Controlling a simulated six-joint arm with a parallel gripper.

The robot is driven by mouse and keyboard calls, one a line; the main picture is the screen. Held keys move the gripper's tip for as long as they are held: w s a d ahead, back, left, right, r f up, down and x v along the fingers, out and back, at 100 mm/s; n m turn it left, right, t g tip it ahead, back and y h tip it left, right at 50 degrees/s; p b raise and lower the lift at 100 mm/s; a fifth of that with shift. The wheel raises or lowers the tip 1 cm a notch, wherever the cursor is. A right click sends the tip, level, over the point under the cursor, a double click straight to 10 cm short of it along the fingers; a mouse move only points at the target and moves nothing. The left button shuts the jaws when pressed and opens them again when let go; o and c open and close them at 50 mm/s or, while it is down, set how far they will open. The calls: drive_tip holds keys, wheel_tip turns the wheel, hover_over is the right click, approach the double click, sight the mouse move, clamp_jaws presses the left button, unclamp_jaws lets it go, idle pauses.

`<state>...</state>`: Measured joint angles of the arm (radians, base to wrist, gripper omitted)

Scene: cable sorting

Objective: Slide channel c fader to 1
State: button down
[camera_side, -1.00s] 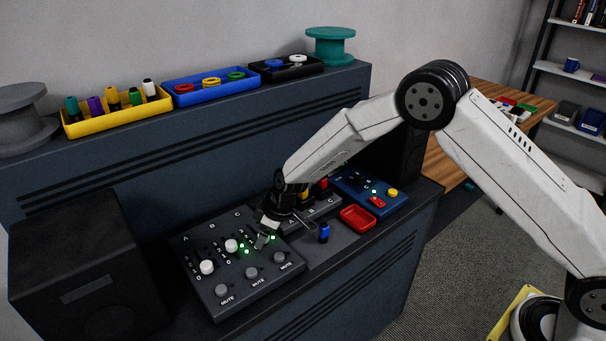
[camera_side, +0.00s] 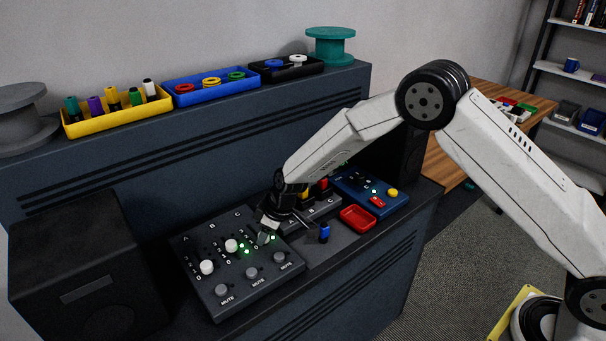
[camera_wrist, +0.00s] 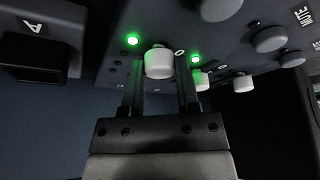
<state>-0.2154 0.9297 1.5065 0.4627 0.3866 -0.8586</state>
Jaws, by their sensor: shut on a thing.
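The grey mixer panel (camera_side: 222,297) has slots marked A, B and C. The white A fader knob (camera_side: 207,267) and B fader knob (camera_side: 231,245) show in the side view. My gripper (camera_side: 264,237) is low over the C slot and hides its knob there. In the wrist view my gripper (camera_wrist: 160,75) has one finger on each side of the white channel C fader knob (camera_wrist: 158,60) and is shut on it. A printed 0 shows just beside this knob. The 1 end of the C slot is not clear to see.
Round grey mute buttons (camera_side: 255,272) line the panel's front. A black box (camera_side: 75,260) stands at the left. A blue connector (camera_side: 324,232), a red tray (camera_side: 357,218) and a blue panel (camera_side: 370,192) are at the right.

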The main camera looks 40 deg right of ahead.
sight(273, 239)
idle(0.7)
drive_tip(key=shift+w, duration=1.2)
drive_tip(key=shift+c, duration=1.7)
unclamp_jaws()
drive_tip(key=shift+s+r, duration=0.1)
drive_tip(key=v, duration=0.7)
drive_tip(key=shift+r, duration=0.3)
